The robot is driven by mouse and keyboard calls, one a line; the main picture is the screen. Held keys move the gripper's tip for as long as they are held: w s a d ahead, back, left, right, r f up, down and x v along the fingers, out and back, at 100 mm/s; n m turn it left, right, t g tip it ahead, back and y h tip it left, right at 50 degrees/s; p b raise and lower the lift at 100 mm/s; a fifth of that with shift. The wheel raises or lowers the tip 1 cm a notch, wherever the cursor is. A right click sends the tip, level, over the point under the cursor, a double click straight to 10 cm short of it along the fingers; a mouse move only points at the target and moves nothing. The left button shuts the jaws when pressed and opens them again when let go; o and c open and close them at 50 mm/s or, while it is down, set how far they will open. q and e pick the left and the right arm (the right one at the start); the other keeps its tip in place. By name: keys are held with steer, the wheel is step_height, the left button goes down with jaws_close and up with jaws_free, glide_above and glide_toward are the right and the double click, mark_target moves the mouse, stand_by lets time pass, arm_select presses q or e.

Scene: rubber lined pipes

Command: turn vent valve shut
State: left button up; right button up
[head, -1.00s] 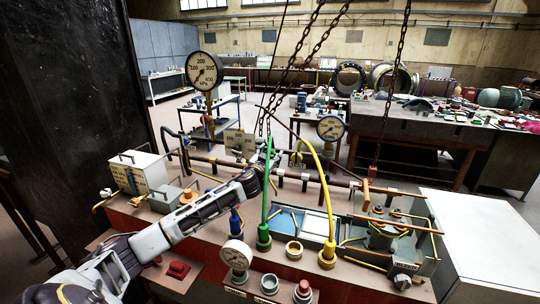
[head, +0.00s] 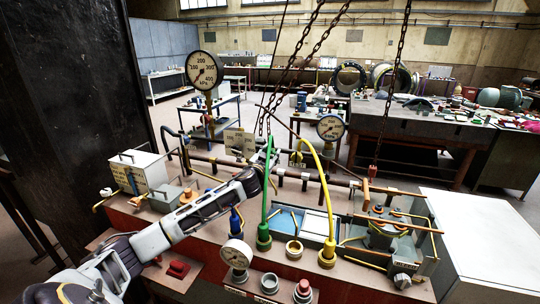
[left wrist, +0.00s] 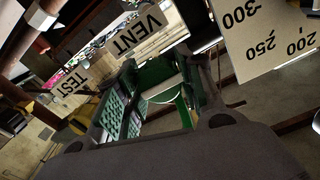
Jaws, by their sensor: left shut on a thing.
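My left gripper (head: 268,160) reaches from the left to the pipe line behind the bench. In the left wrist view my left gripper (left wrist: 165,98) has its jaws around a green handle (left wrist: 158,76), just below the tag reading VENT (left wrist: 138,32). I take the green handle to be the vent valve's. The jaws are shut on it, and they hide part of it. In the head view the gripper and the green hose cover the valve. A second tag reading TEST (left wrist: 70,82) is to the left. My right gripper is in neither view.
A numbered plate (head: 240,142) stands close behind the gripper. A large dial gauge (head: 205,70) rises to the left, and chains (head: 293,75) hang behind.

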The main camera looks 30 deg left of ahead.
arm_select(q)
steer(key=shift+m, duration=0.3)
steer(key=m+p, duration=0.1)
steer(key=m, duration=0.2)
steer(key=m+p, duration=0.1)
steer(key=m, duration=0.4)
steer(key=m+p, duration=0.2)
steer(key=m, duration=0.3)
steer(key=shift+p, duration=0.3)
steer(key=m+p, duration=0.1)
steer(key=m, duration=0.2)
steer(key=shift+f, duration=0.1)
steer(key=shift+m, duration=0.6)
